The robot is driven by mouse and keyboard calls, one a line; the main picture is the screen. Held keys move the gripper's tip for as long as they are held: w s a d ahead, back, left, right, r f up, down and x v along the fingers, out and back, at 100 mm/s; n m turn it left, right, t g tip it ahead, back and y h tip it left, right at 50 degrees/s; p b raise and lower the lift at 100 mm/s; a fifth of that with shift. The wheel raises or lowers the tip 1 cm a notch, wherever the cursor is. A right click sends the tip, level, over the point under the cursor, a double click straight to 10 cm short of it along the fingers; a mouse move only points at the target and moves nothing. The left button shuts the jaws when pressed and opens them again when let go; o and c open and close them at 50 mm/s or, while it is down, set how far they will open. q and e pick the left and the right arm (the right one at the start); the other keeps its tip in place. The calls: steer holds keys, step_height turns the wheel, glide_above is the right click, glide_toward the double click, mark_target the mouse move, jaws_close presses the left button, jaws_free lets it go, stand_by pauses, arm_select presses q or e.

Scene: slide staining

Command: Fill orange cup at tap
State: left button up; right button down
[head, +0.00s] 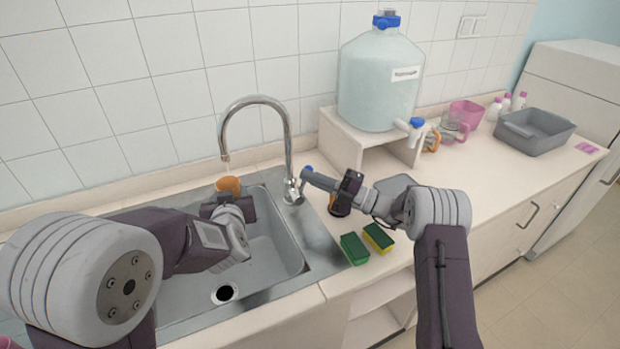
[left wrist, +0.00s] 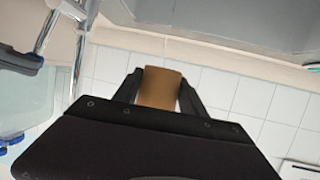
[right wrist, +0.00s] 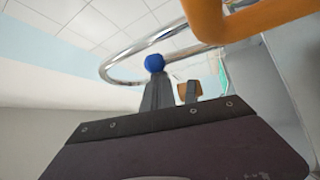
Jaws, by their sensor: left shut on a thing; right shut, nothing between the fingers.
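The orange cup (head: 229,185) is upright under the spout of the steel tap (head: 288,140), over the sink. My left gripper (head: 227,200) is shut on the cup; the left wrist view shows the cup (left wrist: 160,88) between both fingers. Whether water is in the cup or running cannot be told. My right gripper (head: 312,180) is shut and empty, with its fingertips at the blue knob (head: 308,169) beside the tap's base. In the right wrist view the blue knob (right wrist: 154,62) shows at the fingertips; touching or not cannot be told.
The sink (head: 265,255) lies below the cup. Green-yellow sponges (head: 354,248) lie at its right edge. An orange object (head: 336,207) is partly hidden by my right gripper. A big water dispenser (head: 378,85) stands on a white stand (head: 345,140). A grey basin (head: 535,135) is far right.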

steer(key=d, duration=0.1)
steer(key=w+d+f, duration=0.1)
steer(key=shift+d, duration=0.35)
steer(key=shift+s+a, duration=0.1)
arm_select(q)
steer(key=shift+d, duration=0.15)
steer(key=shift+c, duration=0.6)
steer(key=w+a, duration=0.1)
steer(key=w, duration=0.5)
steer(key=shift+w+a, duration=0.2)
steer(key=shift+w, duration=0.2)
arm_select(e)
steer(key=s+d+f, duration=0.2)
steer(key=s+d, duration=0.4)
steer(key=s, duration=0.1)
